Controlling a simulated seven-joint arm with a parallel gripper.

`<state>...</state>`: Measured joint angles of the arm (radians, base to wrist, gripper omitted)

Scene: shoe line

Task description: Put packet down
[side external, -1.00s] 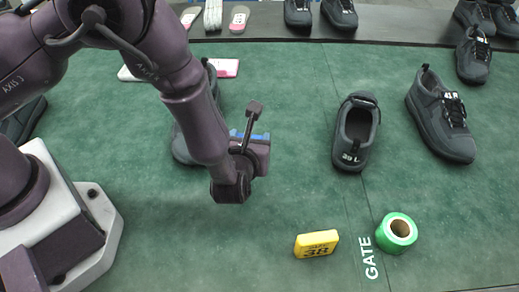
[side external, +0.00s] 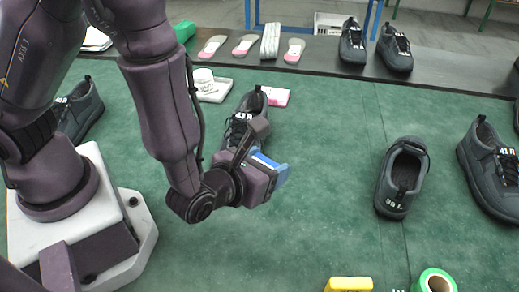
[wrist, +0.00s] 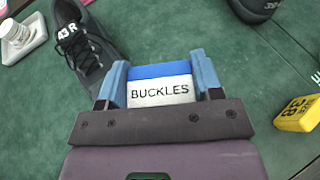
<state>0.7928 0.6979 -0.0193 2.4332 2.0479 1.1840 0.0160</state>
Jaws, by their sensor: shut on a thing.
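The packet (wrist: 160,92) is a small white and blue block marked BUCKLES. In the wrist view it sits between the two blue fingers of my gripper (wrist: 161,76), which are shut on it. In the side external view my gripper (side external: 270,172) is over the green mat (side external: 310,235), in front of a dark shoe (side external: 254,101). The packet cannot be made out clearly there, and its height above the mat is hard to tell.
The dark shoe marked 43 R (wrist: 88,48) lies beyond the packet. A shoe marked 39 L (side external: 402,178) stands to the right. A yellow block (side external: 348,284) and a green tape roll (side external: 436,281) lie at the front. Mat between gripper and 39 L is clear.

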